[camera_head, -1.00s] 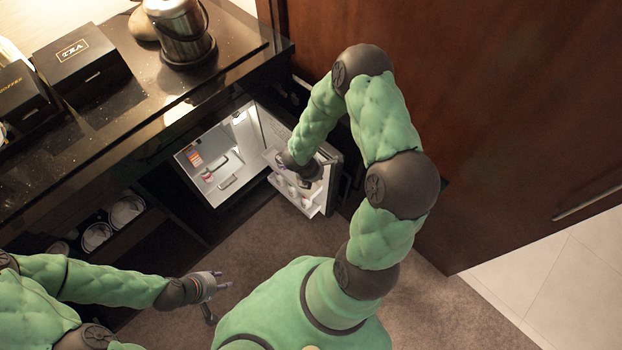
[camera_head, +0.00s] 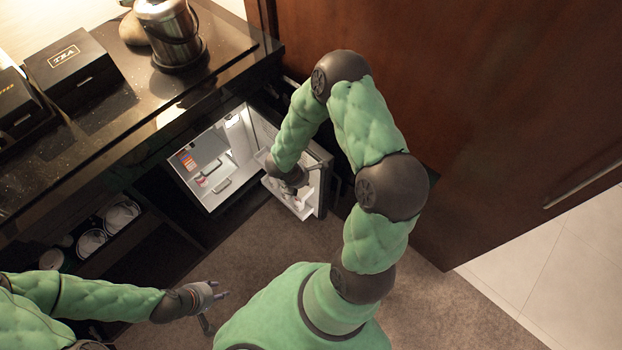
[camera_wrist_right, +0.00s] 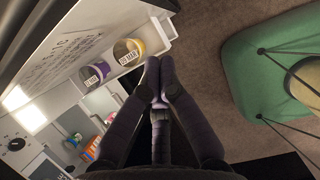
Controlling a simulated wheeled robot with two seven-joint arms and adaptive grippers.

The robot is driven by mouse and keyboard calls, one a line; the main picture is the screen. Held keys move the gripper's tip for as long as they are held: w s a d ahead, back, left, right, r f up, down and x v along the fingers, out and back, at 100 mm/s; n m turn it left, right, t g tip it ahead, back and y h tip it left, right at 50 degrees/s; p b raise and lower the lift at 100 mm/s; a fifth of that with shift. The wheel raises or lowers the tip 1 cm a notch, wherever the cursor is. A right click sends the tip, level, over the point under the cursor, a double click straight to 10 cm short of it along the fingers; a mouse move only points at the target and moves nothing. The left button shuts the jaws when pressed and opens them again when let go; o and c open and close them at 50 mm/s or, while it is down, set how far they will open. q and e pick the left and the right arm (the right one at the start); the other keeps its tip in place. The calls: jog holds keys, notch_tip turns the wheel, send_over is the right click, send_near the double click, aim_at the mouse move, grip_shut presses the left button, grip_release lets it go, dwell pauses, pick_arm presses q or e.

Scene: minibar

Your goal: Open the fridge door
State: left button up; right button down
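The fridge (camera_head: 196,191) under the counter stands open, with its lit white interior in view. Its door (camera_head: 327,188) is swung out to the right, shelved inner side showing. My right gripper (camera_head: 308,187) is at the inner side of the door, near its shelves. In the right wrist view, the right fingertips (camera_wrist_right: 160,65) are together, with nothing seen between them, beside the door shelf's outer edge (camera_wrist_right: 140,62). My left gripper (camera_head: 219,289) is low at the left over the carpet, fingers apart and empty, away from the fridge.
Yellow (camera_wrist_right: 127,52) and purple (camera_wrist_right: 95,74) labelled containers sit in the door shelf. The dark counter (camera_head: 130,110) carries a TEA box (camera_head: 72,68) and a metal pot (camera_head: 168,32). A brown wood panel (camera_head: 480,90) stands right of the door.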

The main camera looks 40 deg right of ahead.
jog(key=p+v, duration=0.4)
jog(key=v, duration=0.6)
jog(key=s+a+f+m+y, duration=0.4)
jog(key=a+m, duration=0.6)
jog(key=s+a+f+m+y, duration=0.4)
jog(key=a+f+m, duration=0.1)
jog(key=a+m, duration=0.5)
jog(key=shift+s+m, duration=0.2)
jog(key=shift+m, duration=0.4)
